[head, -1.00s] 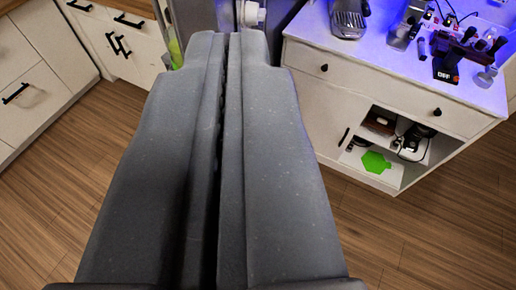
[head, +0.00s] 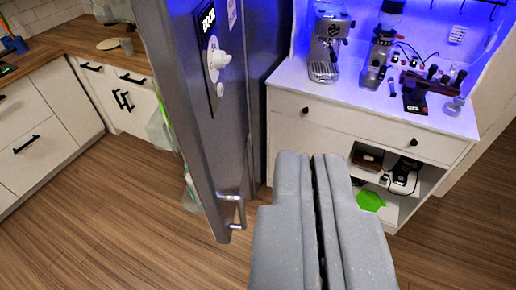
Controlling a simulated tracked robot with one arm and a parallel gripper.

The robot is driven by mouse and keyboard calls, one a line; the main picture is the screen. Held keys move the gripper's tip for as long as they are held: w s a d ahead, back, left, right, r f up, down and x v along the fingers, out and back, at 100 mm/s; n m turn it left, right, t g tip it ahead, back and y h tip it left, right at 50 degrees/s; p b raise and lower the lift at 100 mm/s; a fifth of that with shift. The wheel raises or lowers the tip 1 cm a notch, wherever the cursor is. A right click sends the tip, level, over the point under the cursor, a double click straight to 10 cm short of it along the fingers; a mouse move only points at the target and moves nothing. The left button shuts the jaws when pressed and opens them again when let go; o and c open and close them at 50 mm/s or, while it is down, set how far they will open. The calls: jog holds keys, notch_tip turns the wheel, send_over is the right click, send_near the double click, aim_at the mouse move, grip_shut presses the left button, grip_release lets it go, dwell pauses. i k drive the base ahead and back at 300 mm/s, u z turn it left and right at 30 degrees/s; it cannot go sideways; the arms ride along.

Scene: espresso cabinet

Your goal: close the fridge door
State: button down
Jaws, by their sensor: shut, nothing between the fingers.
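The fridge door (head: 213,110) stands open at the centre left, a tall dark grey panel seen at an angle, with its free edge towards me. Shelves with pale and greenish items show along its inner side, on the left. A metal handle (head: 232,212) sits low on its outer face, near the free edge. My gripper (head: 318,156) is shut and empty at the lower centre right. In the picture it lies to the right of the handle, apart from it. The fridge body is mostly hidden behind the door.
A white coffee cabinet (head: 340,132) with an espresso machine (head: 327,48) and a grinder (head: 380,45) stands behind my gripper at the right. White kitchen cabinets (head: 40,125) line the left. Wooden floor (head: 110,220) is clear at the lower left.

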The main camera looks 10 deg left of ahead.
aim_at(180, 39)
jog(key=i, duration=1)
jog(key=z, duration=0.05)
